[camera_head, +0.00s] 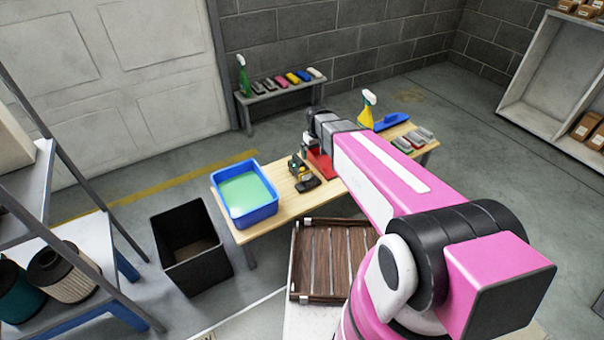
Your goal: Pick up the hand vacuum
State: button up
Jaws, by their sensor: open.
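A small dark tool with yellowish parts (298,166) stands on the wooden table (285,205), just right of the blue tub. It may be the hand vacuum, but it is too small to be sure. A flat dark piece (308,184) lies in front of it; I cannot tell whether the two are joined. My pink arm reaches across the right half of the table. My gripper cannot be made out; the far end of the arm is hidden or too small to read. I see nothing held.
A blue tub (262,217) of green liquid stands at the table's left end. A red item (319,165), yellow spray bottle (366,110) and blue item (391,121) are near the arm. A black bin (190,262) and slatted wooden crate (298,285) stand close by.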

jog(key=n, duration=0.1)
send_near(302, 167)
jog(key=w, duration=0.1)
jog(key=shift+d+f, duration=0.1)
jog(key=shift+f, duration=0.4)
notch_tip(302, 167, down, 5)
jog(key=shift+f, duration=0.2)
jog(key=f, duration=0.5)
jog(key=shift+w, duration=0.2)
jog(key=c, duration=1.4)
